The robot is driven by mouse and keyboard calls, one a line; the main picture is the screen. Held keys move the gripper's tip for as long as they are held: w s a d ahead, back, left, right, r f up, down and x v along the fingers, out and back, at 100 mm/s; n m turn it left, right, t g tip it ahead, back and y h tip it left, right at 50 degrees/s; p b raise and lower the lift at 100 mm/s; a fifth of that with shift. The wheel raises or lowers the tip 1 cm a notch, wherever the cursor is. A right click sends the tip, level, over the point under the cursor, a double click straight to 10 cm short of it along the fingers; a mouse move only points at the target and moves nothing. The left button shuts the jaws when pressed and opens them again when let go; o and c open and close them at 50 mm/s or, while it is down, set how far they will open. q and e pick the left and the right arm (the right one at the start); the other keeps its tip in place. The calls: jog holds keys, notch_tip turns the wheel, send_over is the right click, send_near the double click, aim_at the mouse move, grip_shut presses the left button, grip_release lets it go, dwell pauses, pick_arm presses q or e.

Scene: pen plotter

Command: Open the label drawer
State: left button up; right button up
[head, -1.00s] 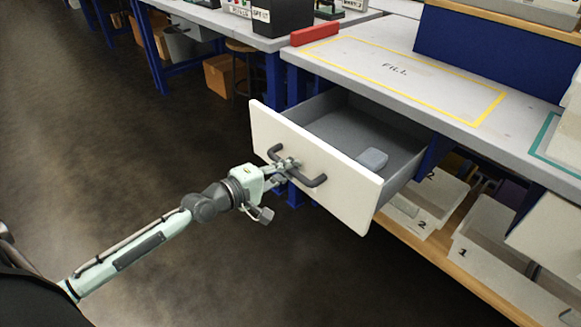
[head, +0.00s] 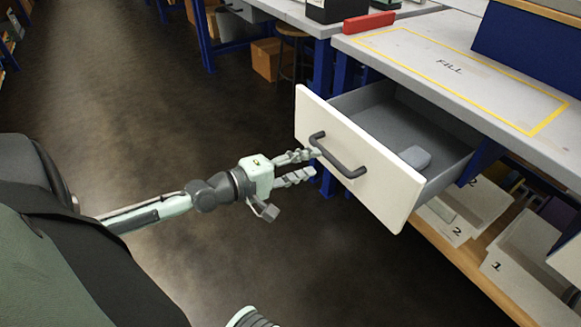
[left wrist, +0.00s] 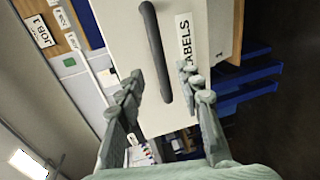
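The label drawer (head: 352,162) stands pulled out from under the bench, its white front facing my left arm and its grey inside showing. A small pale grey block (head: 415,157) lies inside it. The dark bar handle (head: 337,157) is on the front. In the left wrist view the handle (left wrist: 156,52) runs beside a "LABELS" tag (left wrist: 185,42). My left gripper (head: 309,166) is open just in front of the handle, its fingers spread and apart from it, holding nothing. It also shows in the left wrist view (left wrist: 168,95).
The bench top (head: 440,60) has a yellow "FILL" outline and a red block (head: 369,23) at its corner. White bins (head: 475,205) stand on a wooden lower shelf (head: 470,265). The floor left of the drawer is clear.

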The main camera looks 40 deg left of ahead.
pick_arm(q)
jog(key=shift+v, duration=2.45)
jog(key=s+d+f+m+g+y, duration=0.1)
jog(key=s+f+m+g, duration=0.3)
jog(key=f, duration=0.4)
jog(key=s+d+f+m+g+y, duration=0.1)
jog(key=s+f+m+g+y, duration=0.2)
jog(key=f, duration=0.6)
jog(key=s+d+f+m+g+y, duration=0.1)
jog(key=s+f+m+g+y, duration=0.1)
jog(key=s+f+m+g, duration=0.2)
notch_tip(320, 180, down, 5)
jog(key=s+m, duration=0.2)
jog(key=m, duration=0.2)
jog(key=shift+s+d+r+m+g+y, duration=0.15)
jog(key=shift+d+r+m+g+y, duration=0.15)
jog(key=shift+d+y, duration=0.1)
